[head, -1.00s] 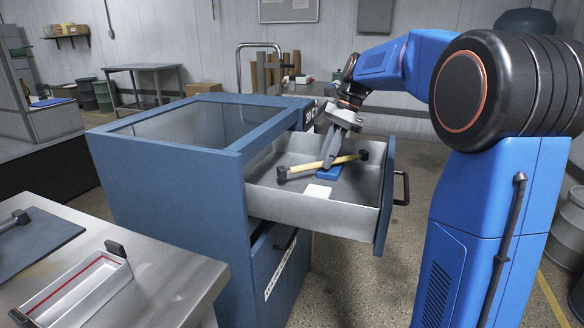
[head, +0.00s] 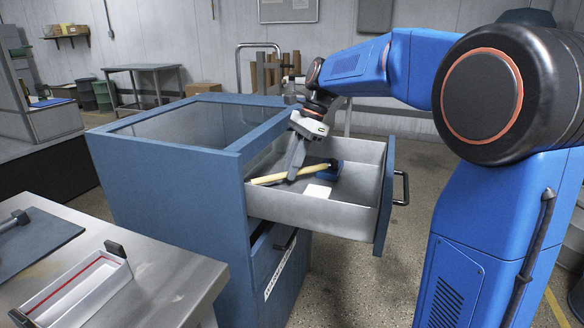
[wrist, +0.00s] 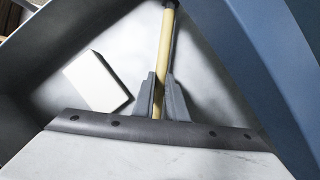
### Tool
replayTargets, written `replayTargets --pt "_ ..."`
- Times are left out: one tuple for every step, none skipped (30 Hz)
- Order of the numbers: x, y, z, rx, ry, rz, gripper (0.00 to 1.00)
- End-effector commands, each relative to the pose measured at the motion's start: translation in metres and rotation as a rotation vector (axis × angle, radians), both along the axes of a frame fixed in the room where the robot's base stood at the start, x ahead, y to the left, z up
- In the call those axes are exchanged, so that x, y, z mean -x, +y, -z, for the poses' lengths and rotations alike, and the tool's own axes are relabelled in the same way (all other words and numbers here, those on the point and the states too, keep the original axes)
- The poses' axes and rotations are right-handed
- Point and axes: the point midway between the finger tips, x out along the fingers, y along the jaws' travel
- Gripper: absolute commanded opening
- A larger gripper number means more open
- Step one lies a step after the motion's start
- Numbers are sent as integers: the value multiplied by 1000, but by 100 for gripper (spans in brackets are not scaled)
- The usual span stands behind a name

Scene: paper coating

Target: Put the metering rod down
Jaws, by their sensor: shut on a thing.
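The metering rod (head: 264,180) is a pale yellow bar with a dark end, inside the open drawer (head: 340,211) of the blue cabinet. My gripper (head: 294,176) reaches down into the drawer and is shut on the rod near its middle. In the wrist view the rod (wrist: 165,45) runs between the two grey fingers (wrist: 162,82). Its near end is hidden behind the gripper body there. The rod sits low in the drawer, toward the cabinet side; I cannot tell whether it touches the drawer floor.
A white block (head: 317,191), also in the wrist view (wrist: 97,80), lies on the drawer floor. A blue block (head: 326,171) lies near the rod's right end. Drawer walls surround the gripper. A steel table at front left holds a white tray (head: 80,285) and a dark mat (head: 38,240).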

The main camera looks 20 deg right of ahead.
Motion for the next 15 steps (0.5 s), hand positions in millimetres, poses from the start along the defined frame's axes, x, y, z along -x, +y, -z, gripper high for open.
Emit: replayTargets --pt "0 0 0 0 -1 0 0" --pt "0 0 0 0 -1 -1 0" --pt "0 0 0 0 -1 -1 0" --pt "0 0 0 0 -1 -1 0" --pt "0 0 0 0 -1 -1 0" --pt "0 0 0 0 -1 -1 0" --pt "0 0 0 0 -1 -1 0" --pt "0 0 1 0 -1 -1 16" --pt "0 0 0 0 -1 -1 26" --pt "0 0 0 0 -1 -1 30" --pt "0 0 0 0 -1 -1 30" --pt "0 0 0 0 -1 -1 30" --pt "0 0 0 0 -1 -1 30" --pt "0 0 0 0 -1 -1 30" --pt "0 0 0 0 -1 -1 30"
